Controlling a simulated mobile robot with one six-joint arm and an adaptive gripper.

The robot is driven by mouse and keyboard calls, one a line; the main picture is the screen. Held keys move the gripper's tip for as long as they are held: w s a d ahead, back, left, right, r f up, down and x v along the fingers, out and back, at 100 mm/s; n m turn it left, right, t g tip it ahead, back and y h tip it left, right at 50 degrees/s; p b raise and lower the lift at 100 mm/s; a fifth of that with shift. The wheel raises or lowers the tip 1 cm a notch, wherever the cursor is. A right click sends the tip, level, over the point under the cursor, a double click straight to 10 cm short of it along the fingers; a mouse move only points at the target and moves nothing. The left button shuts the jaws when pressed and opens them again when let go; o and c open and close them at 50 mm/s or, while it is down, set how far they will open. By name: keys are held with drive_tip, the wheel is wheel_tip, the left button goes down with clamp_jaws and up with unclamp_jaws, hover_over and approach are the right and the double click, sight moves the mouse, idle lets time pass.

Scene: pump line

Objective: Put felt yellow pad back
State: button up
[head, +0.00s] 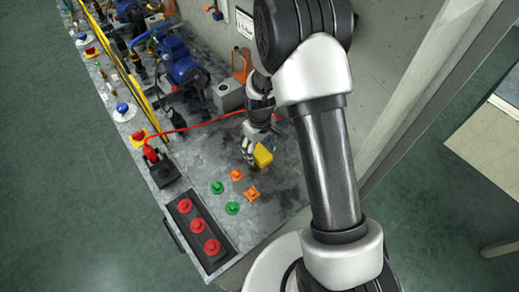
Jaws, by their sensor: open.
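The yellow pad (264,156) is a small yellow block at the fingers of my gripper (252,157), on the right side of them. My gripper points down over the grey metal bench top (205,160) and is open. The pad is beside or between the fingers; I cannot tell which. Whether the pad rests on the bench is also unclear, as the fingers and arm hide part of this spot.
Green and orange knob-like pieces (217,187) stand just in front of my gripper. A black tray with red knobs (198,227) lies at the bench's near end. A red cable (200,122) runs behind the gripper. Blue pumps (185,70) stand farther back, near the wall.

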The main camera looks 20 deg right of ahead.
wheel_tip(320, 180, up, 11)
drive_tip(key=p, duration=0.3)
wheel_tip(320, 180, up, 16)
drive_tip(key=m+t, duration=0.2)
hover_over(259, 151)
drive_tip(key=s, duration=0.8)
drive_tip(key=s+r+m+t, duration=0.1)
drive_tip(key=s+r, duration=0.3)
drive_tip(key=s, duration=0.4)
drive_tip(key=s+r+m+t, duration=0.1)
drive_tip(key=s+r, duration=0.2)
drive_tip(key=s, duration=0.5)
drive_tip(key=shift+r+m+t, duration=0.3)
drive_tip(key=shift+r, duration=0.1)
drive_tip(key=shift+d, duration=0.1)
